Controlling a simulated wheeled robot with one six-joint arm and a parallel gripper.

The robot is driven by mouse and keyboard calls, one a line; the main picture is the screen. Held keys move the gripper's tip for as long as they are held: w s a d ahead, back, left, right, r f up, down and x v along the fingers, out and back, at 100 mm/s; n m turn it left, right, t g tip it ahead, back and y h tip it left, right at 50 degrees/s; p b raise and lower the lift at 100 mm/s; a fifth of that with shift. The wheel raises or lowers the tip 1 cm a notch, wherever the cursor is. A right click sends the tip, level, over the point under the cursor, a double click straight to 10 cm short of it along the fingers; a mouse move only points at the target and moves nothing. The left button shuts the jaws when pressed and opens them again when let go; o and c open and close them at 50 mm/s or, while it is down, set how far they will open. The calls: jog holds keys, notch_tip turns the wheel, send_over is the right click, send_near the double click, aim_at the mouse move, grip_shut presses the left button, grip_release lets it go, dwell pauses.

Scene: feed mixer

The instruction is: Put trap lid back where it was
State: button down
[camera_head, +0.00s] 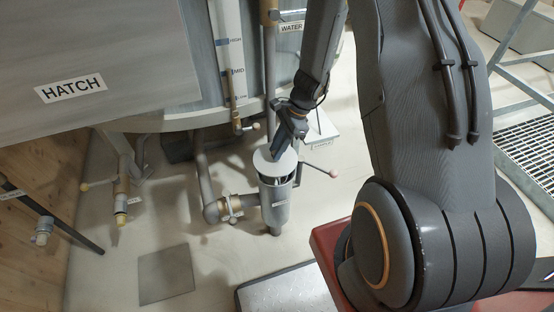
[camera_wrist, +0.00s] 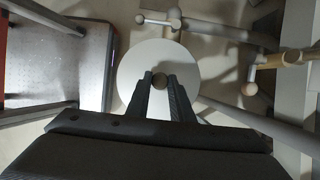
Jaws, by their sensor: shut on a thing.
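The trap lid (camera_head: 264,162) is a pale round disc with a small knob on top. In the wrist view the lid (camera_wrist: 147,58) lies below my gripper (camera_wrist: 160,82), whose two fingers are shut on its brown knob. In the head view my gripper (camera_head: 279,148) comes down from above onto the lid. The lid hides the trap's opening.
The tank with the hatch (camera_head: 110,60) stands behind at left. A floor plate (camera_head: 166,274) lies at lower left, with open floor around it.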

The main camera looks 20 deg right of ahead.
jog(key=shift+f, duration=2.45)
jog(key=shift+f, duration=0.4)
jog(key=c, duration=1.6)
grip_release()
jog(key=shift+o, duration=0.2)
